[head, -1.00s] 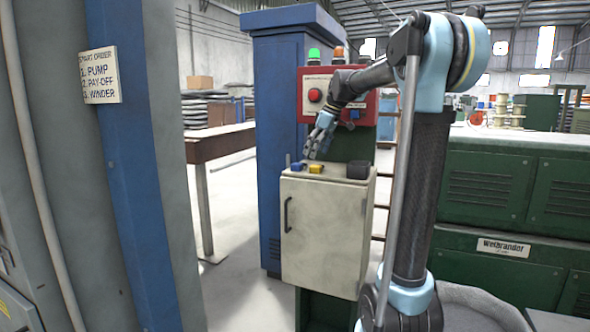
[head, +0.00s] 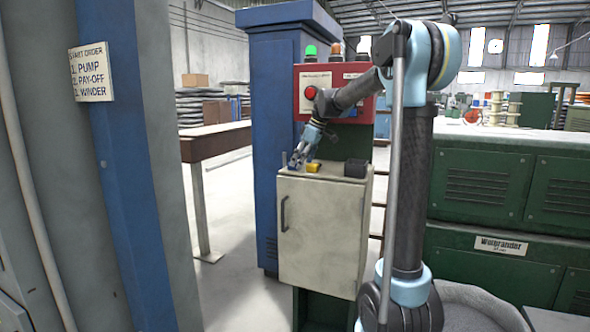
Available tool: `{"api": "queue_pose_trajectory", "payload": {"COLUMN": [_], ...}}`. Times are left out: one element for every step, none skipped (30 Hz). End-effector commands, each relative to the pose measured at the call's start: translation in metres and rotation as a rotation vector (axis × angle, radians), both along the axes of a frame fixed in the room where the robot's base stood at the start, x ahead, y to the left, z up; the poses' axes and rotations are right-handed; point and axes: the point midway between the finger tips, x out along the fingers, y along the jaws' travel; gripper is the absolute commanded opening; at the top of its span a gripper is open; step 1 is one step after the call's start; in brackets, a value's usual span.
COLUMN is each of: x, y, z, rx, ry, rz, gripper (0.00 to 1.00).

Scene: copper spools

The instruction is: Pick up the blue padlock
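The small blue padlock stands near the left front corner of the cream cabinet's top (head: 335,180). My gripper (head: 296,163) is down over that spot, its fingers pointing down. The fingers cover most or all of the padlock, and I cannot separate its blue from the gripper's own blue parts. The gripper is too small in view to tell whether its fingers are apart or shut on the padlock.
A yellow padlock (head: 314,168) lies just right of my gripper, with a black block (head: 356,168) farther right. A red control box (head: 340,84) with a red button stands behind. A brown table (head: 215,140) is at left.

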Motion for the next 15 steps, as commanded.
{"api": "queue_pose_trajectory", "payload": {"x": [0.0001,0.0001,0.0000,0.0000,0.0000,0.0000,0.0000,0.0000,0.0000,0.0000,0.0000,0.0000,0.0000,0.0000,0.0000], "y": [0.0005,0.0005,0.0004,0.0003,0.0002,0.0002,0.0001,0.0001,0.0001,0.0000,0.0000,0.0000,0.0000,-0.0001,-0.0001], "z": [-0.0012,-0.0014,-0.0015,-0.0014,-0.0013,-0.0013,-0.0013,-0.0013,-0.0013,-0.0012,-0.0012,-0.0012,-0.0012,-0.0012,-0.0012], "rx": [0.000,0.000,0.000,0.000,0.000,0.000,0.000,0.000,0.000,0.000,0.000,0.000,0.000,-0.001,-0.001], "ry": [0.000,0.000,0.000,0.000,0.000,0.000,0.000,0.000,0.000,0.000,0.000,0.000,0.000,0.000,0.000], "rz": [0.000,0.000,0.000,0.000,0.000,0.000,0.000,0.000,0.000,0.000,0.000,0.000,0.000,0.000,0.000], "gripper": [0.86,0.86,0.86,0.86,0.86,0.86,0.83,0.77,0.68,0.61,0.54,0.45,0.39,0.34,0.25]}}
